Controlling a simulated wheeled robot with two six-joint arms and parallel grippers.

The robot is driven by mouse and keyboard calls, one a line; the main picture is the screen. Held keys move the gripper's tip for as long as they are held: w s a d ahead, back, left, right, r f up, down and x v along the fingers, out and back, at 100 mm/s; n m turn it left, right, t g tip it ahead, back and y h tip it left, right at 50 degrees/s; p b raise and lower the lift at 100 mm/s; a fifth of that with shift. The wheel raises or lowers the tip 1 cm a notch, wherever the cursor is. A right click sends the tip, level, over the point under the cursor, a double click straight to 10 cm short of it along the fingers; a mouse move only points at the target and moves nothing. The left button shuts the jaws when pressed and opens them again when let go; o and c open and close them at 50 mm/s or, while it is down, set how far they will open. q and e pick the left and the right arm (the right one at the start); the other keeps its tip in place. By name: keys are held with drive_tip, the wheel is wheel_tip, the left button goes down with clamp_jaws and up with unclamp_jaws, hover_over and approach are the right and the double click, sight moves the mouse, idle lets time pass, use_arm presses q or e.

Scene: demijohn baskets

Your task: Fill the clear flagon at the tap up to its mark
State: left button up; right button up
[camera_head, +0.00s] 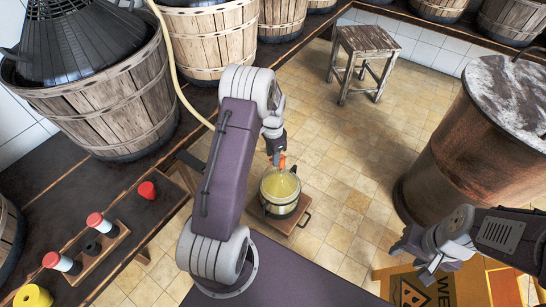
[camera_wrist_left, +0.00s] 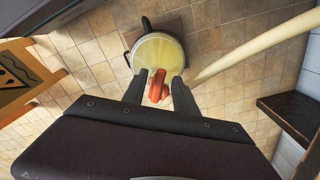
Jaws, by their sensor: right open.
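My left gripper (camera_head: 276,146) reaches down above a round vessel (camera_head: 281,190) with yellow contents, standing on a small wooden stool (camera_head: 288,222). The vessel also shows in the left wrist view (camera_wrist_left: 158,52); I cannot tell whether it is the clear flagon, and no mark is readable. A red-orange piece (camera_wrist_left: 157,86), perhaps the tap's handle, lies between the left gripper's two fingers, which stand apart with gaps beside it. It also shows just below the gripper in the head view (camera_head: 280,160). My right gripper (camera_head: 408,243) is open and empty at lower right.
A pale hose (camera_head: 183,95) hangs from the top towards my left arm. Basketed demijohns stand on the dark bench at left, by a rack (camera_head: 98,252) of red-capped items. A barrel (camera_head: 470,150) stands at right, a stool (camera_head: 365,55) behind. Tiled floor between is clear.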

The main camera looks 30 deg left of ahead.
use_arm(q)
clamp_jaws()
